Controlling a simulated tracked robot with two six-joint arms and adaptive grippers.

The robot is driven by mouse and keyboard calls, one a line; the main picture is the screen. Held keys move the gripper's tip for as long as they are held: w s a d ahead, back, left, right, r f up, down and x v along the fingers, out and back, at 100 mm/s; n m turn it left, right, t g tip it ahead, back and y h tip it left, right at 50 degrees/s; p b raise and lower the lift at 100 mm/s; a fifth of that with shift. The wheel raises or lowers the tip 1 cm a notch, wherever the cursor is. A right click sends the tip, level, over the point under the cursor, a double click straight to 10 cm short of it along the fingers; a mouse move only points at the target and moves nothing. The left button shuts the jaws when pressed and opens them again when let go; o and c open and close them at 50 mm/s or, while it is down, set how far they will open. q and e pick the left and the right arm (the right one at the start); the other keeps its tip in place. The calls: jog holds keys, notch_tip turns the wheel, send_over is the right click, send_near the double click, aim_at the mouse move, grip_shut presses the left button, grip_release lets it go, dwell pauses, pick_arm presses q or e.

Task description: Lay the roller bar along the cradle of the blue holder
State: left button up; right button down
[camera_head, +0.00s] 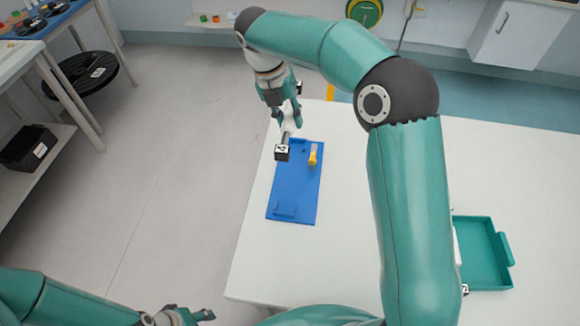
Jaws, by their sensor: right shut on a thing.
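The blue holder (292,195) is a flat blue plate lying on the white table near its left edge. It has small raised parts at its near end and far end. My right gripper (288,115) is above the holder's far left corner, shut on the roller bar (286,138). The bar is a short grey rod with a black block marked 4 at its lower end. It hangs tilted, and its upper part is hidden in the fingers. My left gripper (190,316) is at the bottom edge, away from the holder, partly cut off; its opening is unclear.
A yellow-orange piece (313,155) stands at the holder's far right. A teal tray (478,250) lies at the table's right, partly hidden by my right arm. The white table (262,262) is bare near the holder. A black reel (85,75) is at the far left.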

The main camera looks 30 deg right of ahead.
send_over(294, 177)
jog(key=f, duration=1)
jog(key=a+f, duration=0.1)
jog(key=f, duration=0.4)
jog(key=shift+w+p, duration=0.2)
jog(key=shift+p, duration=0.2)
notch_tip(294, 177, down, 4)
jog(key=shift+f+p, duration=0.15)
jog(key=shift+p, duration=0.15)
jog(key=shift+f+b, duration=0.4)
jog(key=shift+f, duration=0.25)
jog(key=c, duration=0.9)
grip_release()
jog(key=shift+r, duration=0.1)
